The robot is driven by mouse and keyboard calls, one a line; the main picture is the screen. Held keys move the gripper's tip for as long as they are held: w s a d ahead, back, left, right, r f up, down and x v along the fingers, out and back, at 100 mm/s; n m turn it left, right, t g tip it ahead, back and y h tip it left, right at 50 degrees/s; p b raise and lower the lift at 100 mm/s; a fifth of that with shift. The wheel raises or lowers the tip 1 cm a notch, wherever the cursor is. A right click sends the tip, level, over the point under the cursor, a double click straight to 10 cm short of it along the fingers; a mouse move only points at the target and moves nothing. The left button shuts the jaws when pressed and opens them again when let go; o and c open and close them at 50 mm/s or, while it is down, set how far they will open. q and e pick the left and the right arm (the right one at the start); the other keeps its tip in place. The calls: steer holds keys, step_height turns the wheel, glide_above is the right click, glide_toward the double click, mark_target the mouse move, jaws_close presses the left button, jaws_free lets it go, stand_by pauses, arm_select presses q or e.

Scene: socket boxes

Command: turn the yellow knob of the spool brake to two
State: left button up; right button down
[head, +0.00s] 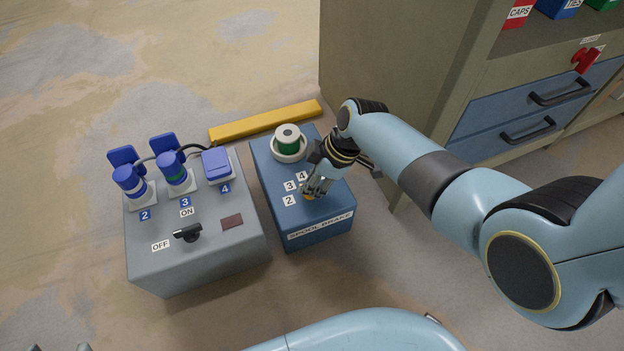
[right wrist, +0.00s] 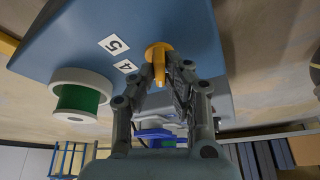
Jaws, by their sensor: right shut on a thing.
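The spool brake is a blue box (head: 330,225) with a name label on its front face. Its top carries number labels 2 (head: 289,200), 3 (head: 290,186) and 4 (head: 302,175). The yellow knob (head: 309,197) is mostly hidden by my gripper in the head view. In the right wrist view the knob (right wrist: 158,62) shows a round base and a narrow grip. My right gripper (head: 316,187) is shut on the knob, with a finger on each side of the grip. Which number the knob points at is unclear. Grey tips of my left gripper (head: 59,348) barely show at the bottom left.
A green spool (head: 289,141) stands on the box's far end. A grey socket box (head: 195,250) with blue plugs and an ON/OFF switch (head: 187,232) stands to the left. A yellow bar (head: 265,121) lies behind. A drawer cabinet (head: 400,90) stands behind my right arm.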

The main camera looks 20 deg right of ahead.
steer(key=n+g, duration=0.1)
steer(key=n, duration=0.1)
steer(key=shift+n, duration=0.3)
steer(key=shift+n+g, duration=0.5)
steer(key=shift+n, duration=1)
steer(key=c, duration=1.4)
jaws_free()
steer(key=shift+w, duration=0.1)
steer(key=v, duration=1.2)
steer(key=shift+w+d+f, duration=0.1)
steer(key=shift+d, duration=0.1)
steer(key=shift+f, duration=0.1)
